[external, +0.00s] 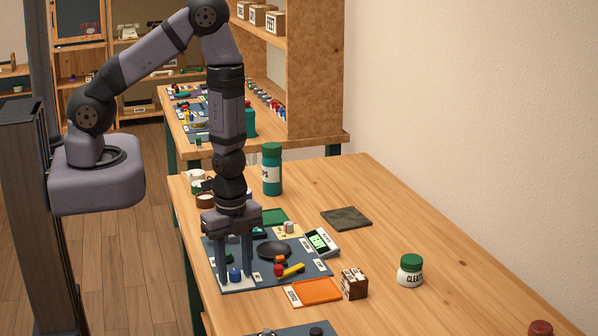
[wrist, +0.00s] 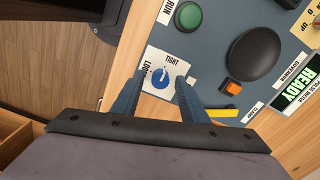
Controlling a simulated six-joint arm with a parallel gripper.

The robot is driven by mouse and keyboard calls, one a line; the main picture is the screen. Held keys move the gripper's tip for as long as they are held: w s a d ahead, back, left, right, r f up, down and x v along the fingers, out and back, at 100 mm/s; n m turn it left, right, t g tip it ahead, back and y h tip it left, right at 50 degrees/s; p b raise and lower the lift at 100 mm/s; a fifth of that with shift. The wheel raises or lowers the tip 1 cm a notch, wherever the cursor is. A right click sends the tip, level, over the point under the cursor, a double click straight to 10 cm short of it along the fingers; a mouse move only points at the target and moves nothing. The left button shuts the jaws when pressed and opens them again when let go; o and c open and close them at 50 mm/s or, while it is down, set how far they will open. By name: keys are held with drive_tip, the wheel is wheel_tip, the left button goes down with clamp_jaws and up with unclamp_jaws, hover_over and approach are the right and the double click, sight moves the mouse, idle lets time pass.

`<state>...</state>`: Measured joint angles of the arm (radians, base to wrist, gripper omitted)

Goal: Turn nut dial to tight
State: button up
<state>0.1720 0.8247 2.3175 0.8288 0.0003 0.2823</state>
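The nut dial is a small blue knob (wrist: 160,78) with a white pointer mark, on a white plate (wrist: 152,55) lettered "LOOSE" on the left and "TIGHT" at the upper right. The pointer's exact setting is too small to read. In the external view the blue knob (external: 235,275) stands at the front left corner of the blue-grey board. My gripper (external: 235,272) points straight down there. Its fingers are apart, one on each side of the knob, and the wrist view shows gaps between the fingers (wrist: 159,80) and the knob.
Right of the dial are a red-and-yellow lever (external: 289,270), an orange button (wrist: 235,87), a black dome (wrist: 255,54) and a green-screen meter (external: 321,242). A green button (wrist: 188,16) is close behind.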

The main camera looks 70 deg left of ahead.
sight(235, 272)
wheel_tip(235, 272, up, 7)
drive_tip(key=p, duration=0.7)
drive_tip(key=shift+r, duration=0.2)
idle(0.4)
